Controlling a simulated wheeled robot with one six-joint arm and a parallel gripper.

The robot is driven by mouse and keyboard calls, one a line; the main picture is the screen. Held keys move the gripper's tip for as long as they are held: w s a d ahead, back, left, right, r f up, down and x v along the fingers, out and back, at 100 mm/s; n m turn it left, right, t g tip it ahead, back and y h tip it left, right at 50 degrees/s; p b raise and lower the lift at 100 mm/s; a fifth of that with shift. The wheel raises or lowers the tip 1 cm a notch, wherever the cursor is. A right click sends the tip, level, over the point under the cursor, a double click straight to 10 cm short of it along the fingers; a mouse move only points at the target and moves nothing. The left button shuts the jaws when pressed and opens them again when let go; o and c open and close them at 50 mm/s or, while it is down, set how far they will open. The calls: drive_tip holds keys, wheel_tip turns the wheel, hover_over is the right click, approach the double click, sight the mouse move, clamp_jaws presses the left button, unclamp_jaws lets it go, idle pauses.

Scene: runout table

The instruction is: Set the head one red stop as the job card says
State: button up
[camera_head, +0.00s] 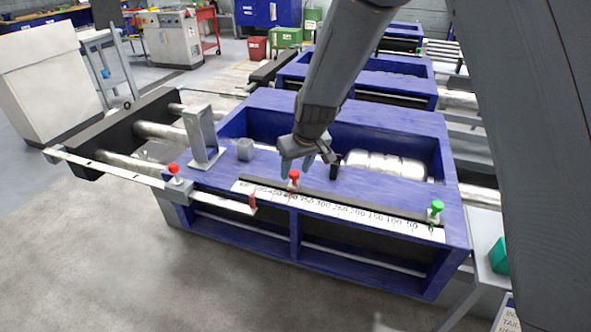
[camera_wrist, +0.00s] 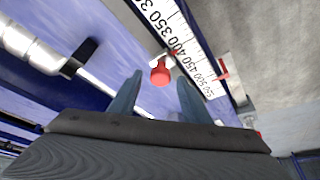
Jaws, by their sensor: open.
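A red-knobbed stop (camera_head: 294,177) stands on the scale rail of the blue runout table (camera_head: 420,150). My gripper (camera_head: 297,168) is open above and just behind it. In the wrist view, the same red knob (camera_wrist: 160,73) shows between and just beyond my open fingertips (camera_wrist: 160,79); I cannot tell its height relative to them. The knob is beside the scale (camera_wrist: 172,35), near the 400 and 450 marks. A second red knob (camera_head: 174,169) sits at the left on a bar, and a green knob (camera_head: 436,207) stands near the scale's zero end. A card (camera_head: 508,318) is mostly cut off.
A grey upright bracket (camera_head: 201,140) and a small grey block (camera_head: 245,149) stand left of my gripper. A black piece (camera_head: 336,166) is close on its right. A red flag (camera_head: 252,202) hangs at the scale's left end. A green block (camera_head: 499,256) is at far right.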

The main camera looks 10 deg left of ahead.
drive_tip(key=b+v, duration=0.1)
drive_tip(key=v, duration=0.6)
drive_tip(key=shift+r, duration=0.15)
drive_tip(key=shift+s, duration=0.1)
drive_tip(key=s+d+m+g+h, duration=0.1)
drive_tip(key=s+d+m, duration=0.2)
drive_tip(key=s+d, duration=0.7)
drive_tip(key=s+d+f+m+g+h, duration=0.1)
drive_tip(key=s+d+m, duration=0.3)
drive_tip(key=s+d, duration=0.7)
drive_tip(key=d, duration=0.7)
drive_tip(key=shift+d+f+g+h, duration=0.2)
drive_tip(key=shift+f+g+h, duration=0.05)
drive_tip(key=shift+g+h, duration=0.05)
